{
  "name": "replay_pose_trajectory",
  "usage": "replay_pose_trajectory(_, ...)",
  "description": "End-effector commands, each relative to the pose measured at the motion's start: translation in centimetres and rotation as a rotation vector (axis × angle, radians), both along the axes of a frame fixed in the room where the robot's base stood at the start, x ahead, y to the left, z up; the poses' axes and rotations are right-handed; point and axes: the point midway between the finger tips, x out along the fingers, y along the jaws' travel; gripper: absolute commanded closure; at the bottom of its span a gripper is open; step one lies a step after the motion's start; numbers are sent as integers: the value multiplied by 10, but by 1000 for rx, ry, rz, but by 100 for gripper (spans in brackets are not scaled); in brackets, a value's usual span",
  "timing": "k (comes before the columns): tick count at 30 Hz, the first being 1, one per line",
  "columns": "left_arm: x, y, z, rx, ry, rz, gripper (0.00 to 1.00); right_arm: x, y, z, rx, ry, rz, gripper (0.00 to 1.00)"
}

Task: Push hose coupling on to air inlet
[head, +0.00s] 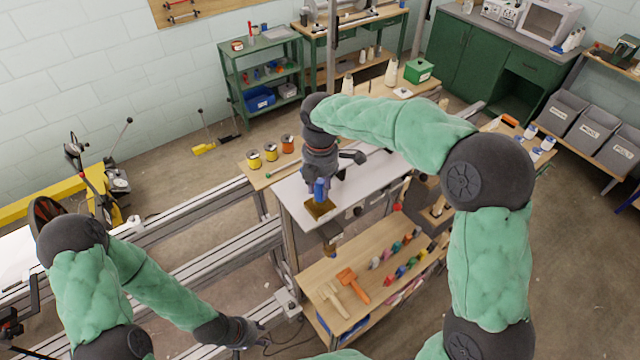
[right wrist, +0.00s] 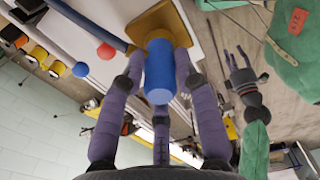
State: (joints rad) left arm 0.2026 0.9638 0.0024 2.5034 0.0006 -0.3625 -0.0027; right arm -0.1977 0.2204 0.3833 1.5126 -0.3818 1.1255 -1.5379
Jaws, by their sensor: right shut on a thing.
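My right gripper (head: 320,184) reaches down over the white table top and is shut on the blue hose coupling (head: 320,192). In the right wrist view the coupling (right wrist: 158,75) is a blue cylinder between my fingers, its near end facing the camera. A brass-coloured square plate (head: 318,208) lies at the coupling's far end, also in the right wrist view (right wrist: 178,22). I cannot tell whether coupling and plate touch. The air inlet is not clearly visible; the coupling may hide it. My left gripper (head: 254,332) is low at the lower left, fingers apart and empty.
A lower wooden bench (head: 325,270) in front holds an orange clamp-like tool (head: 354,286) and several coloured pieces. Metal rails (head: 215,265) run left.

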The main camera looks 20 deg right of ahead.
Motion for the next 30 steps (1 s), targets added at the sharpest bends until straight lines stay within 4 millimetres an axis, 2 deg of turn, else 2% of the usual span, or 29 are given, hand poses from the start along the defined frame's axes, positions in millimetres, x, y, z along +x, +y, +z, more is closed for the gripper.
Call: replay_pose_trajectory(30, 0, 0, -6, 0, 0, 0, 60, 0, 0, -12, 0, 0, 0, 92)
